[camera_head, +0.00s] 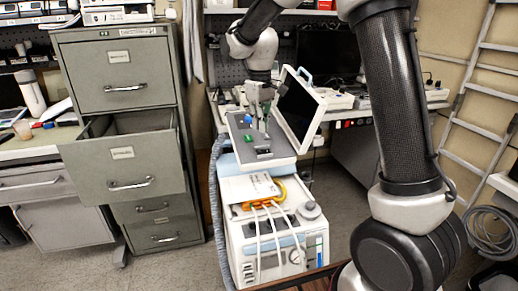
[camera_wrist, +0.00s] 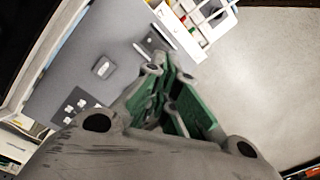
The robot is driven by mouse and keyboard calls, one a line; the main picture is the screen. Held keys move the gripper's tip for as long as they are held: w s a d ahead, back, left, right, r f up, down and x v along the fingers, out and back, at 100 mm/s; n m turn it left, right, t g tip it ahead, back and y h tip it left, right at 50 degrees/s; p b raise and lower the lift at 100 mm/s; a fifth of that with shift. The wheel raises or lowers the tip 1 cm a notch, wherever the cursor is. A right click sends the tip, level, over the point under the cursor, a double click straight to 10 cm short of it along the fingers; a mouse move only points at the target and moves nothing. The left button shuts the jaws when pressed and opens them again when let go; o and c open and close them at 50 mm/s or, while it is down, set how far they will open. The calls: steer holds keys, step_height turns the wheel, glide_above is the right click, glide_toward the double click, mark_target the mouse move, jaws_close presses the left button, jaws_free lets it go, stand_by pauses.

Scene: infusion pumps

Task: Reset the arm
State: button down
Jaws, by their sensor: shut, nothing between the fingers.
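My gripper (camera_head: 265,126) is shut and empty, with grey and green fingers pointing down. In the head view it hangs over the grey tray-like panel (camera_head: 270,155) of the open device on the cart. In the wrist view the closed fingers (camera_wrist: 168,75) fill the middle, with the grey panel (camera_wrist: 75,65) beside and behind them. I cannot tell whether the fingertips touch the panel. My arm arches from the right foreground to above the device, hiding part of the bench.
The open lid (camera_head: 299,112) stands close to the right of my gripper. A white machine (camera_head: 275,240) with orange and white cables stands below. A filing cabinet (camera_head: 110,75) with a drawer pulled out is at left. A ladder (camera_head: 480,100) and coiled cable (camera_head: 490,235) are at right.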

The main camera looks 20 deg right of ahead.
steer(key=shift+s+f+m, duration=0.2)
steer(key=shift+f+m, duration=0.05)
steer(key=shift+m, duration=0.05)
steer(key=shift+s+d+f+g, duration=0.3)
steer(key=shift+s+f, duration=0.4)
steer(key=shift+s, duration=0.15)
steer(key=s+d+r+m+t, duration=0.1)
steer(key=s+d+r, duration=0.2)
steer(key=s, duration=0.6)
steer(key=s+d+r+m+t, duration=0.2)
steer(key=s+d, duration=0.4)
steer(key=s, duration=0.4)
steer(key=s+d+r+m+t, duration=0.2)
steer(key=s+d+r, duration=0.2)
steer(key=s, duration=0.6)
steer(key=shift+d+r, duration=0.35)
steer(key=shift+d, duration=0.3)
